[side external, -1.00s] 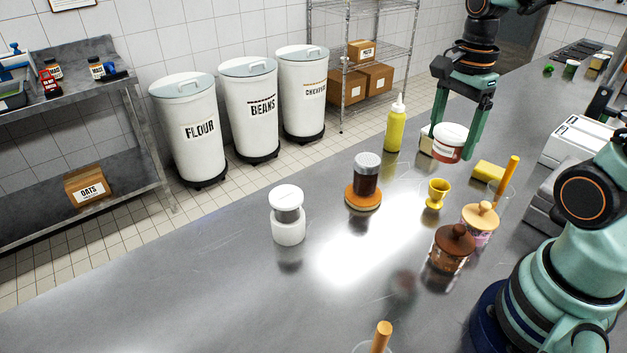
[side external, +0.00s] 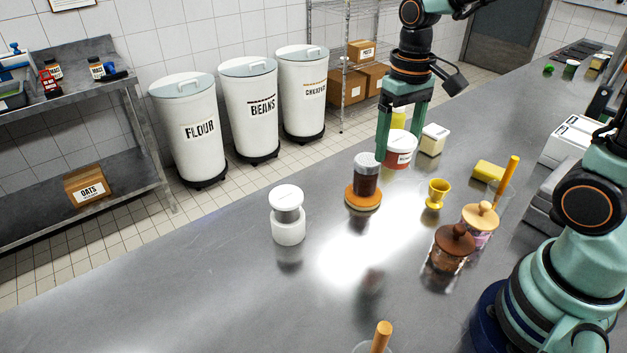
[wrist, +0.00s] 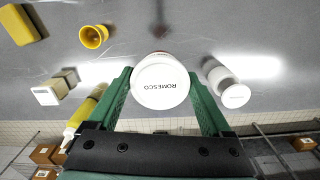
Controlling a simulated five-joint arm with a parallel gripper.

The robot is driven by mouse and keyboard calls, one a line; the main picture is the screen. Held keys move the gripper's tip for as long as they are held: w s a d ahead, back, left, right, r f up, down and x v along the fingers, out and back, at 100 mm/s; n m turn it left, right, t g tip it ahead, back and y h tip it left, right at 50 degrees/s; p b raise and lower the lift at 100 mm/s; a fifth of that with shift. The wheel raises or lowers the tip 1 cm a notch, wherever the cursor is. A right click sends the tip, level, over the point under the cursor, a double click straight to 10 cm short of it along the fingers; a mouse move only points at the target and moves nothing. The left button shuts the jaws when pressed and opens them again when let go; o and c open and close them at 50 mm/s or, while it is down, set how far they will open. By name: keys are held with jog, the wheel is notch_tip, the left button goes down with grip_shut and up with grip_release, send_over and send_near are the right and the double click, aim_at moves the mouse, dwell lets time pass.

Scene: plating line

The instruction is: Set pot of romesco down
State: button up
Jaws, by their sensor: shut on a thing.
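The pot of romesco (side external: 399,152) is a small tub with a red body, a white label and a white lid. My gripper (side external: 400,143) is shut on it, one green finger on each side. The pot is upright, in front of the yellow squeeze bottle (side external: 399,117). I cannot tell whether its base touches the steel counter (side external: 230,300). In the wrist view the lid reading ROMESCO (wrist: 162,86) fills the space between the fingers and hides most of the body.
A cream block-shaped container (side external: 433,140) stands just right of the pot. A dark jar (side external: 367,178) on an orange base is nearer the camera, with a white jar (side external: 288,215) to its left. A yellow cup (side external: 437,194) is at right. The counter's left front is clear.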

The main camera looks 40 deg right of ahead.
jog(key=shift+w+a+f+n, duration=0.15)
jog(key=shift+w+a+n, duration=0.15)
jog(key=shift+n, duration=0.4)
jog(key=shift+w+d, duration=0.25)
jog(key=w+d+r+m, duration=0.2)
jog(key=w+d+m, duration=0.15)
jog(key=d, duration=0.65)
jog(key=w+d+r+m, duration=0.2)
jog(key=w+d, duration=0.2)
jog(key=d, duration=0.7)
jog(key=s+d+f+m, duration=0.1)
jog(key=s+d+m, duration=0.3)
jog(key=d, duration=0.8)
jog(key=s+d+m, duration=0.1)
jog(key=s+d, duration=0.5)
jog(key=d, duration=0.6)
notch_tip(320, 180, down, 19)
jog(key=shift+f, duration=0.2)
